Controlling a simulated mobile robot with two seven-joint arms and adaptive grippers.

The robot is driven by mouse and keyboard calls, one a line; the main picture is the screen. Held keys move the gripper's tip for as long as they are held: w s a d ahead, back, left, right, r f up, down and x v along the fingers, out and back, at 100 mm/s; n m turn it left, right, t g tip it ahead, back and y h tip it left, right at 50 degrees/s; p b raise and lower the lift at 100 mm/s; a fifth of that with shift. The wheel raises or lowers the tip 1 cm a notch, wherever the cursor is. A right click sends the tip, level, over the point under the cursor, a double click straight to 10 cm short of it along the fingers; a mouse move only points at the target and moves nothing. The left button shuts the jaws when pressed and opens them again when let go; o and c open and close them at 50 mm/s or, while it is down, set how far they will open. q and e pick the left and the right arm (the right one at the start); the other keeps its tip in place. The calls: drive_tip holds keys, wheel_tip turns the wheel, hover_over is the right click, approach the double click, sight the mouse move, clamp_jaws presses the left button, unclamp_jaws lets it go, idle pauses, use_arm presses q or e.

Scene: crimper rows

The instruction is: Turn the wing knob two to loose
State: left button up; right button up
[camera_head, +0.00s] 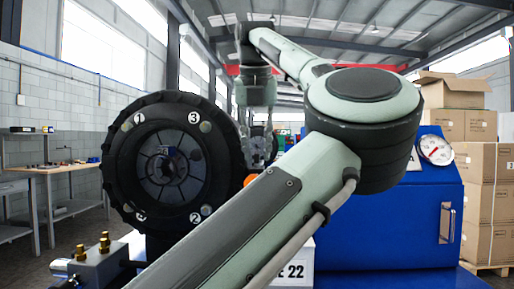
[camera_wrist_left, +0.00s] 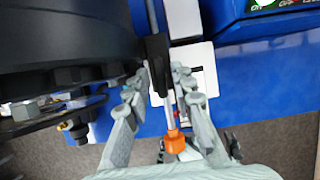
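The black round crimper head (camera_head: 122,165) faces me left of centre in the head view. Number discs sit around its face; a 3 (camera_head: 194,118) and a 2 (camera_head: 195,218) can be read. My left gripper (camera_head: 258,160) hangs fingers-down just right of the head. In the left wrist view, its fingertips (camera_wrist_left: 162,78) lie close on either side of a narrow black part (camera_wrist_left: 157,66) on a silver rod with an orange end (camera_wrist_left: 175,142). I cannot tell whether both fingers press on it, or whether it is a wing knob. My right gripper is not in view.
A blue cabinet (camera_head: 400,225) with a pressure gauge (camera_head: 435,150) and a handle stands at the right. A metal block with brass fittings (camera_head: 92,262) sits front left. Cardboard boxes (camera_head: 475,190) and a workbench (camera_head: 50,170) stand farther back.

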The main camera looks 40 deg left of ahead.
use_arm(q)
drive_tip(key=shift+r, duration=0.1)
drive_tip(key=shift+s+r, duration=0.1)
drive_tip(key=shift+r, duration=0.25)
drive_tip(key=v, duration=1.1)
drive_tip(key=shift+d+r, duration=0.1)
